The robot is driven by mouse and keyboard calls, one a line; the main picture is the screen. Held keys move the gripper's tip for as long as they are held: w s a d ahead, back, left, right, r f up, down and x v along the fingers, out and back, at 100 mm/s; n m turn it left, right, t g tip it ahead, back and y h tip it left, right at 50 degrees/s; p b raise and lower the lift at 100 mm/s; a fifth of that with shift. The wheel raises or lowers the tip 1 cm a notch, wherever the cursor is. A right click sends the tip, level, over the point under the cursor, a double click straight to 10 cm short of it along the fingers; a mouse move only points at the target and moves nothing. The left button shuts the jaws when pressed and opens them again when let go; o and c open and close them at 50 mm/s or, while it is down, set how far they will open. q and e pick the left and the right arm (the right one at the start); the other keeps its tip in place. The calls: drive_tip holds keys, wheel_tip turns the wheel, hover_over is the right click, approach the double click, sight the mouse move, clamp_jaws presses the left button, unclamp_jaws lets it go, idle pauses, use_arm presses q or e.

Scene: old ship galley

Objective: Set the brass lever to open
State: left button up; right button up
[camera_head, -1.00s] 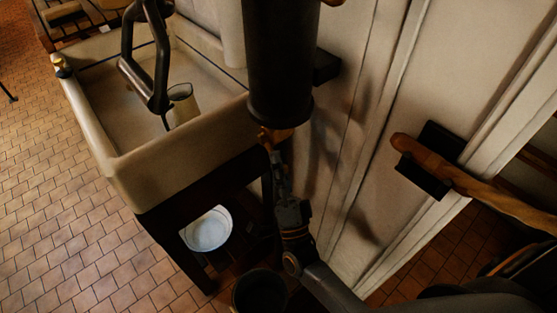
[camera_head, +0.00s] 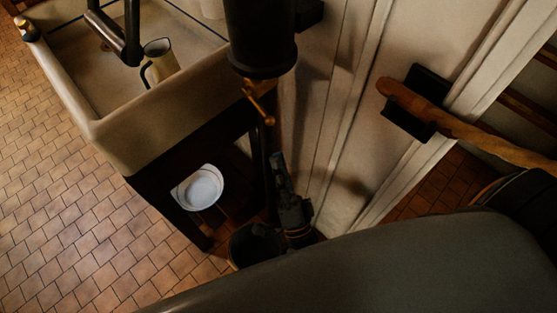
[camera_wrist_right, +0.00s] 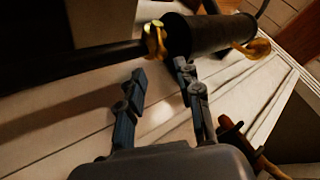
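The brass lever (camera_head: 261,101) sticks out below a black cylinder (camera_head: 262,40) beside the wall, slanting down to the right. My right gripper (camera_head: 277,158) is below the lever, with a visible gap between them in the head view. In the right wrist view my right gripper (camera_wrist_right: 161,72) has its two fingers spread, with nothing between them. A brass fitting (camera_wrist_right: 155,40) shows just beyond the fingertips at the left end of the black cylinder (camera_wrist_right: 208,35). I cannot tell its exact lever angle there. My left gripper is not in view.
A stone sink (camera_head: 150,125) with a jug (camera_head: 160,58) stands left of the cylinder. A white basin (camera_head: 198,188) and a dark bucket (camera_head: 252,246) are below. A wooden rail (camera_head: 465,128) on a black bracket juts from the wall at right. Tiled floor lies open at left.

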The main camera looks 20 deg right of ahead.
drive_tip(key=shift+r+y, duration=0.15)
drive_tip(key=shift+y, duration=0.15)
drive_tip(key=c, duration=0.4)
drive_tip(key=r+n+y+p, duration=0.1)
drive_tip(key=n, duration=0.1)
drive_tip(key=s+d+r+n+g+y+p, duration=0.1)
drive_tip(key=n, duration=0.2)
drive_tip(key=d+r+n+y+p, duration=0.1)
drive_tip(key=r+n, duration=0.1)
drive_tip(key=n, duration=0.1)
drive_tip(key=shift+s+d+g+y, duration=0.15)
drive_tip(key=shift+s+g+y, duration=0.15)
drive_tip(key=shift+g+y, duration=0.1)
clamp_jaws()
wheel_tip(320, 180, up, 9)
drive_tip(key=n+g+y+p, duration=0.35)
drive_tip(key=n+p, duration=0.35)
drive_tip(key=n, duration=0.5)
hover_over(271, 122)
drive_tip(key=s, duration=0.2)
drive_tip(key=shift+g, duration=0.35)
drive_tip(key=f, duration=0.1)
drive_tip(key=w+f, duration=0.2)
drive_tip(key=f, duration=0.1)
